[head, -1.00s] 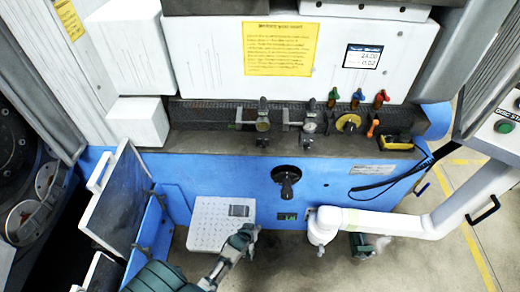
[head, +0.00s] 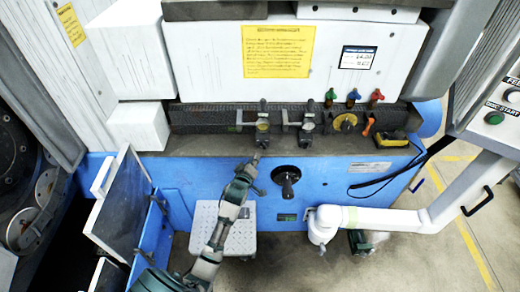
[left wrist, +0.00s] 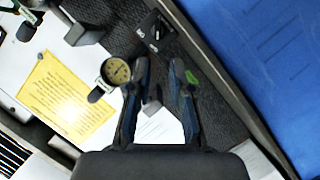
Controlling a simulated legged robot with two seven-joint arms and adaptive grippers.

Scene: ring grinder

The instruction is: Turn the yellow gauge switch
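In the head view a round yellow dial-like part (head: 346,123), which looks like the yellow gauge switch, sits on the machine's dark ledge, right of two small gauges. My left gripper (head: 255,162) is below the ledge's front edge, lower left of the yellow part and apart from it. In the left wrist view my left gripper (left wrist: 160,65) has its two fingers apart with nothing held between them. A gauge with a yellowish face (left wrist: 116,71) shows beside the left fingertip; I cannot tell whether they touch. My right gripper is not in view.
Green, blue and red valves (head: 354,96) stand behind the yellow part. An orange lever (head: 368,127) and a yellow-black device (head: 391,138) are to its right. A black knob (head: 286,180) is on the blue front. A white arm-like tube (head: 375,220) runs at lower right.

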